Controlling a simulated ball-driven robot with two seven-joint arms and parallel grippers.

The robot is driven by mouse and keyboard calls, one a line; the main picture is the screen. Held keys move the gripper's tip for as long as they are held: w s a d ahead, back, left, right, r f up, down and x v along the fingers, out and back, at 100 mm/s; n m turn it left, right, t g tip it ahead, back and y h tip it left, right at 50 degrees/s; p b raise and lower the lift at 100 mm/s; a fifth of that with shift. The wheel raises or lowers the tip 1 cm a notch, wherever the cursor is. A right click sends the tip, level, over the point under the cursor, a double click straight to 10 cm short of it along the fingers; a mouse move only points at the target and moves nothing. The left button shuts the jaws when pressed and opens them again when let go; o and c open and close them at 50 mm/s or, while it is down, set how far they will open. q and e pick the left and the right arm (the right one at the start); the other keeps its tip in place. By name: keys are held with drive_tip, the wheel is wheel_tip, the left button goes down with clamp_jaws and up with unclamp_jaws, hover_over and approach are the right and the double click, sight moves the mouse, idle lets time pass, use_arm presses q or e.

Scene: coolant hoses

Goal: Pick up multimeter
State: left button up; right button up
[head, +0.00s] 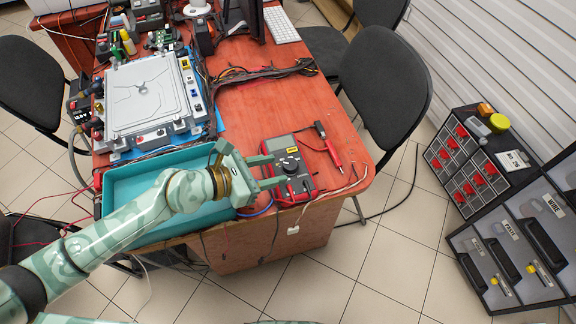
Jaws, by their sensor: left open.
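The multimeter (303,183), red-edged with a dark face, a round dial and a small display, lies near the front right corner of the red-brown table. My left gripper (280,170) reaches in from the left. Its two fingers are apart, and their tips overlap the left part of the multimeter in the head view. I cannot tell whether they touch it or hover above it. My right gripper is not in view.
A teal tray (120,187) sits left of the multimeter, under my left arm. A red probe (332,152) and loose wires lie to its right. A grey metal housing (150,88) stands behind the tray.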

sight(285, 166)
use_arm(q)
drive_tip(key=x, duration=0.3)
drive_tip(key=shift+w+d+f+b, duration=0.2)
drive_tip(key=shift+d+b, duration=0.05)
drive_tip(key=shift+b, duration=0.1)
drive_tip(key=shift+r, duration=0.1)
drive_tip(key=c, duration=0.7)
clamp_jaws()
drive_tip(key=shift+r, duration=0.15)
